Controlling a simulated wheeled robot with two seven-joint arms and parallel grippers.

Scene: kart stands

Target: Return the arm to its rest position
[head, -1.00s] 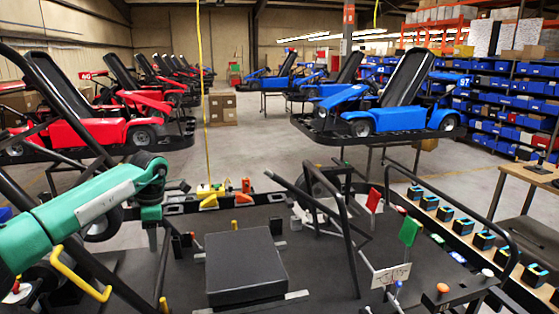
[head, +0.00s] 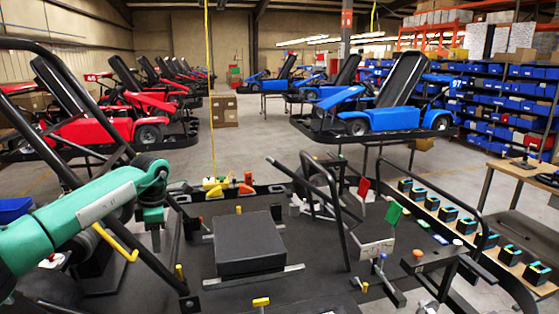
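My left arm (head: 80,215), green with black joints, comes in from the left over the near kart frame. Its wrist bends down at a black joint, and a green section hangs below it. The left gripper (head: 154,236) is small and partly lost against the dark frame tubes, so its fingers cannot be made out. I see nothing clearly held in it. My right arm and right gripper are out of view.
A black kart chassis (head: 215,290) with a dark box (head: 250,243) fills the foreground. Upright tubes (head: 330,205) rise from it. Red karts (head: 100,125) and a blue kart (head: 390,115) stand beyond. A workbench (head: 520,172) is at right. Open floor lies between the kart rows.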

